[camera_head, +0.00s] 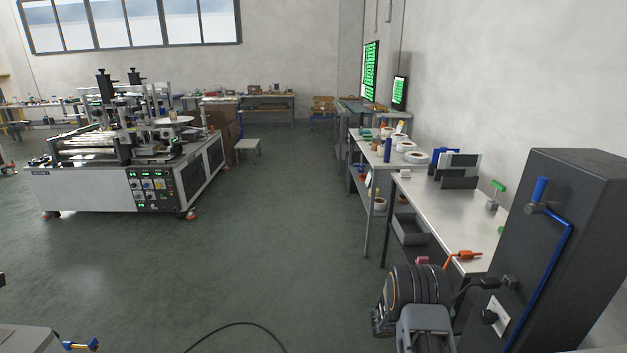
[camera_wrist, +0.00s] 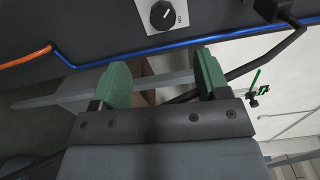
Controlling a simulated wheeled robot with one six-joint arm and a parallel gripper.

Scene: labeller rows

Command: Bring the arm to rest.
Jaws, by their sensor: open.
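My gripper (camera_wrist: 162,74) shows in the wrist view with its two green fingers spread apart. Nothing is gripped between them. Beyond the fingers is the dark face of a cabinet (camera_wrist: 90,25) with a white plate and a black knob (camera_wrist: 162,14). A blue hose (camera_wrist: 150,50) crosses just past the fingertips; I cannot tell whether it touches them. In the head view my arm is folded low at the bottom right, close to the tall dark cabinet (camera_head: 590,190). The gripper itself cannot be made out there.
A long workbench (camera_head: 450,215) with rolls and holders runs along the right wall, just beyond my arm. A black cable (camera_wrist: 270,62) passes near the right finger. A labelling machine (camera_head: 100,185) stands at left. The green floor (camera_head: 270,240) between is mostly clear.

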